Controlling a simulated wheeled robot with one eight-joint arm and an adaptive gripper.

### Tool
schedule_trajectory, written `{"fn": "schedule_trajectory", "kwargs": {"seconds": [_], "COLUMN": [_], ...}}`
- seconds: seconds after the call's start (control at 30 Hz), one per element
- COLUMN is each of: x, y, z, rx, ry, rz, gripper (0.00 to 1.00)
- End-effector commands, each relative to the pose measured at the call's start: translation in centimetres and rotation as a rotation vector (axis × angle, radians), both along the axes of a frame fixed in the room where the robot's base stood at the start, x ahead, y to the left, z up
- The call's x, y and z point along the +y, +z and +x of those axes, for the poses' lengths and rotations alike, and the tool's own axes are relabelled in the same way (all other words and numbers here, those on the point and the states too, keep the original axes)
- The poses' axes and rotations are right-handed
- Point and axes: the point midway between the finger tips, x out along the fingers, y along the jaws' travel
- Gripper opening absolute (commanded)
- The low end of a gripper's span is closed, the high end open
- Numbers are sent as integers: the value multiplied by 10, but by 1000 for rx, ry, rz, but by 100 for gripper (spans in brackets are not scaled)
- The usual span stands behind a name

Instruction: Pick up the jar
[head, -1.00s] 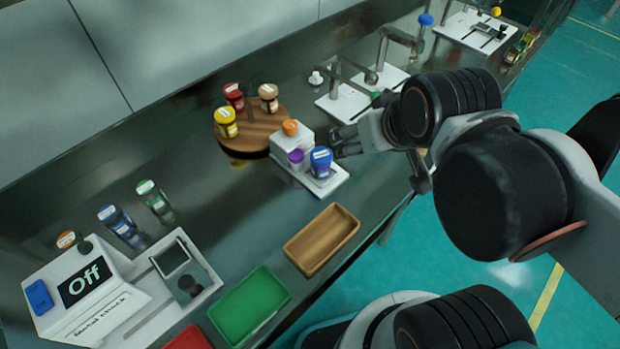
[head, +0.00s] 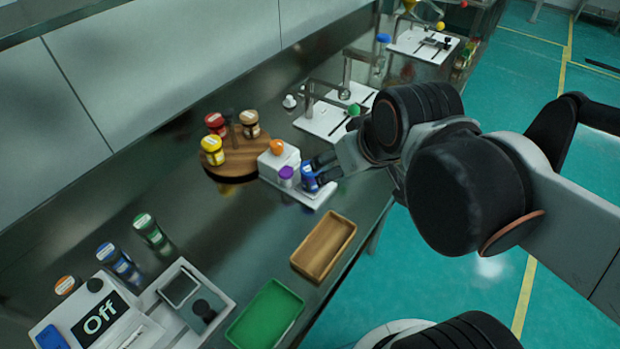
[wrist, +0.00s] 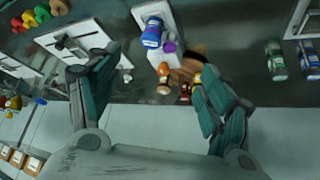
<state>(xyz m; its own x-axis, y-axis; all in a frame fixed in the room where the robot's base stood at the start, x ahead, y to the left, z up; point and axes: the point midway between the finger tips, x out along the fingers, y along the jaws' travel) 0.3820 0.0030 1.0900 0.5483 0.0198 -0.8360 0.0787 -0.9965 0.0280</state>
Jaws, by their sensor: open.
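A blue jar (head: 309,178) with a pale label stands on the white sieve device (head: 318,199). The task does not say which jar is meant; this one is closest to my gripper. My gripper (head: 322,168) is open, with its fingers at the right side of the blue jar, partly hiding it. In the wrist view the blue jar (wrist: 152,34) appears beyond the open fingers (wrist: 158,66), towards the top and between them. I cannot tell whether a finger touches it.
Red (head: 215,124), yellow (head: 212,151) and brown (head: 249,124) jars stand on a round wooden stand (head: 232,168). A wooden tray (head: 323,246) and green tray (head: 267,315) lie nearer the front edge.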

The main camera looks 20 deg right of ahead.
Motion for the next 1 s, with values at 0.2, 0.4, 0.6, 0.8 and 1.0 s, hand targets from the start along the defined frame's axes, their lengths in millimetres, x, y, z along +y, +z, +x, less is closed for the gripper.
{"fn": "schedule_trajectory", "kwargs": {"seconds": [0.2,0.4,0.6,0.8,1.0], "x": [0,0,-1,-7,-17], "y": [1,-4,-19,-39,-67], "z": [19,48,87,124,157], "rx": [34,82,129,165,185], "ry": [73,193,369,555,752], "rz": [-21,-46,-68,-83,-90], "gripper": [72,72,72,72,72]}}
